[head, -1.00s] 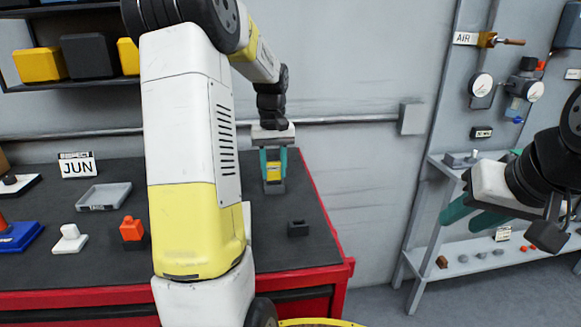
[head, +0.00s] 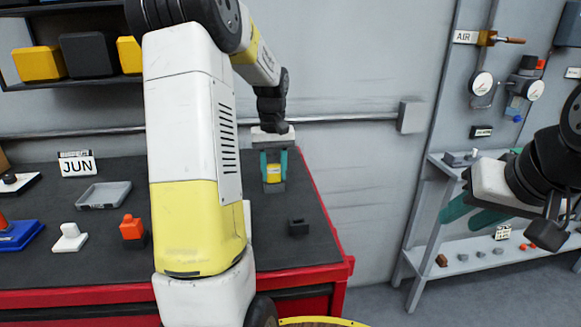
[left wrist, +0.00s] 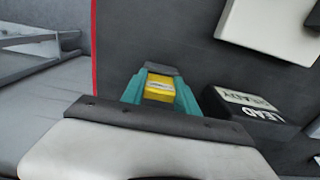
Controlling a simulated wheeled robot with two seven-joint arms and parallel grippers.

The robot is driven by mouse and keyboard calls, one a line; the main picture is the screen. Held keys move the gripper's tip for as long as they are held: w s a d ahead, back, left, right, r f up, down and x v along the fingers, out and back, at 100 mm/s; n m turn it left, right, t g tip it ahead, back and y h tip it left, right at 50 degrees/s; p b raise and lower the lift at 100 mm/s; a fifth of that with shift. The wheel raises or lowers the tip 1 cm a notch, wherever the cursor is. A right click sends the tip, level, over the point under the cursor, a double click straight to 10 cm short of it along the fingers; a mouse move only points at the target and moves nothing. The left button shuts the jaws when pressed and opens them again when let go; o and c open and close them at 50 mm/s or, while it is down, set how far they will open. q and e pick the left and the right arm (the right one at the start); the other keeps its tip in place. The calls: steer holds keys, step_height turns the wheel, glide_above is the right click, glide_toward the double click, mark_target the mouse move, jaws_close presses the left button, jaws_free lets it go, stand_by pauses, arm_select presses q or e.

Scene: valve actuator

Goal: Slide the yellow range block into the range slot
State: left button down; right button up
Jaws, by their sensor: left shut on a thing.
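The yellow range block (head: 274,172) is between the two teal fingers of my left gripper (head: 273,165), near the bench's far right edge. In the left wrist view, the yellow block (left wrist: 160,88) shows a pale label, with a teal finger on each side. My left gripper (left wrist: 160,92) is shut on it. A dark grey piece (head: 273,187) shows directly below the block, at the fingertips. I cannot tell whether it is the range slot, or whether the block touches it. My right gripper (head: 472,213) is at the right by the shelf, its teal fingers apart and empty.
A small dark notched block (head: 298,227) stands on the bench (head: 285,255) nearer the front. A grey tray (head: 104,196), a white piece (head: 70,238) and an orange-topped piece (head: 132,228) are at left.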

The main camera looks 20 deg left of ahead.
mark_target(274, 166)
arm_select(q)
steer(key=shift+f, duration=0.35)
steer(key=c, duration=0.9)
jaws_free()
steer(key=shift+o, duration=0.2)
step_height(274, 166, up, 7)
steer(key=shift+r, duration=0.35)
